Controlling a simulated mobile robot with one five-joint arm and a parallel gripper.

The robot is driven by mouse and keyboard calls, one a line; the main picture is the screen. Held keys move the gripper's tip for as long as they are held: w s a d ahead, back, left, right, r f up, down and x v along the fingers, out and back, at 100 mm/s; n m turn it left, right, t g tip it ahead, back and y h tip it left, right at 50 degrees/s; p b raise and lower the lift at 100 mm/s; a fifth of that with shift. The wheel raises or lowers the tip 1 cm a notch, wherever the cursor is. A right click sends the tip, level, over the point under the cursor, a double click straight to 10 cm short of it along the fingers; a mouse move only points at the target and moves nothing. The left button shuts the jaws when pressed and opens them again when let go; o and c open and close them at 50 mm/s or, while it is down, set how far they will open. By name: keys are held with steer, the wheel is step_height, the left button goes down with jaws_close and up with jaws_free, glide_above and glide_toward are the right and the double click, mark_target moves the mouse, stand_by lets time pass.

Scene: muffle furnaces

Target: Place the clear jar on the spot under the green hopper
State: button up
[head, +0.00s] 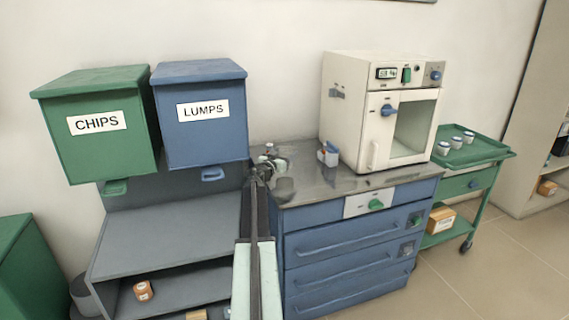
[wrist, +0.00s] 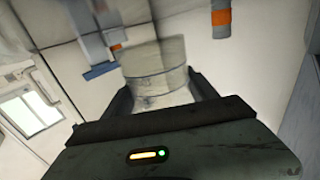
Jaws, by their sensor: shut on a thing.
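The green hopper (head: 95,124), labelled CHIPS, hangs on the wall at the left of the head view, with a green outlet (head: 115,188) below it. The grey shelf top (head: 170,218) lies under the hoppers, and its part in view is bare. My gripper (wrist: 158,92) is shut on the clear jar (wrist: 155,72), which stands between the fingers in the wrist view. In the head view my gripper (head: 268,168) is small, over the left end of the metal counter, right of both hoppers. The jar is hard to make out there.
The blue hopper (head: 203,116), labelled LUMPS, hangs right of the green one. A furnace (head: 352,120) stands on the blue cabinet's metal top (head: 318,178), with a small blue and white object (head: 328,154) beside it. A green cart (head: 470,155) holds several small jars at right.

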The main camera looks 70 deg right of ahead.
steer(key=shift+f+b, duration=2)
steer(key=shift+r, duration=0.25)
steer(key=shift+f, duration=0.2)
steer(key=o, duration=1.4)
steer(key=shift+c, duration=0.2)
steer(key=shift+r, duration=0.1)
steer(key=shift+r+p, duration=0.2)
steer(key=shift+p, duration=0.15)
steer(key=a, duration=0.8)
steer(key=w+a, duration=0.1)
steer(key=a, duration=0.3)
steer(key=shift+f, duration=0.1)
steer(key=shift+w, duration=0.1)
